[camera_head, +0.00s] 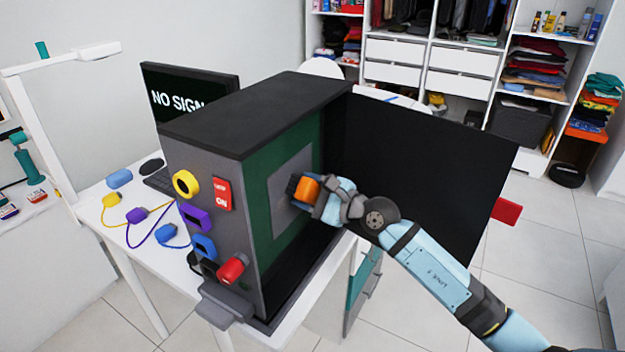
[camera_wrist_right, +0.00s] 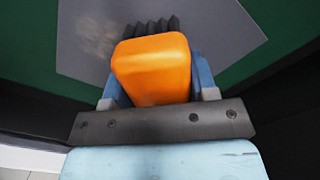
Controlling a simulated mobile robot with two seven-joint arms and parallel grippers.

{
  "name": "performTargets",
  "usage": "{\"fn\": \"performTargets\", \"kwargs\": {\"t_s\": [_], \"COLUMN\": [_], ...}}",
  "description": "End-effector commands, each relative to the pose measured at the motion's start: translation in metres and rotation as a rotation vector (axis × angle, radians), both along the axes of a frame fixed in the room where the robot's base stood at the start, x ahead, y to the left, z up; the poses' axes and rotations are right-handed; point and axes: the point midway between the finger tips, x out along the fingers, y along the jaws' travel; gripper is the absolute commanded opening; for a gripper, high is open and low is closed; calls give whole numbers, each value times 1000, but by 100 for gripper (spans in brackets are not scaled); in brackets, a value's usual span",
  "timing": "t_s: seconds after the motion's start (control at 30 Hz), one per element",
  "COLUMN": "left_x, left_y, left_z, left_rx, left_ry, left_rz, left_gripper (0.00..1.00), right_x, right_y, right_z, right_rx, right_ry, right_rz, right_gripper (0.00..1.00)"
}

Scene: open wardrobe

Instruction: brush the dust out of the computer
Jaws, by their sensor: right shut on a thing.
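The computer (camera_head: 247,140) is a dark grey case on a white table, open on its right side. Inside is a green board (camera_head: 258,215) with a grey square plate (camera_head: 284,190). My right gripper (camera_head: 318,193) is inside the opening, shut on a brush with an orange handle (camera_wrist_right: 152,70) and dark bristles (camera_wrist_right: 150,27). The bristles are at the grey plate; whether they touch it I cannot tell. A brownish dust patch (camera_wrist_right: 92,35) shows on the plate to the left of the bristles in the wrist view. My left gripper is not in view.
A black side panel (camera_head: 420,165) stands open right of the case, behind my right arm. A monitor (camera_head: 190,90) is behind the case. Coloured plugs with cables (camera_head: 137,215) lie on the table at left. Wardrobe shelves (camera_head: 455,70) stand at the back.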

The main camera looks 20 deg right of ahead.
Motion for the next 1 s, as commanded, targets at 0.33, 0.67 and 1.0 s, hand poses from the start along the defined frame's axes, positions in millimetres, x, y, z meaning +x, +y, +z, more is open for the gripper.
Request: {"fn": "performTargets", "kwargs": {"t_s": [0.33, 0.67, 1.0], "left_x": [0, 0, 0], "left_y": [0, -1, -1], "left_z": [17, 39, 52], "left_rx": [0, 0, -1], "left_ry": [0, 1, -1], "left_rz": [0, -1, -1], "left_gripper": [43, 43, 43], "right_x": [-11, -29, -38], "right_y": [15, 35, 47], "right_z": [2, 3, 3], "right_rx": [0, 2, 2], "right_ry": [1, 2, 1], "right_rz": [4, 3, 3], "right_gripper": [23, 23, 23]}}
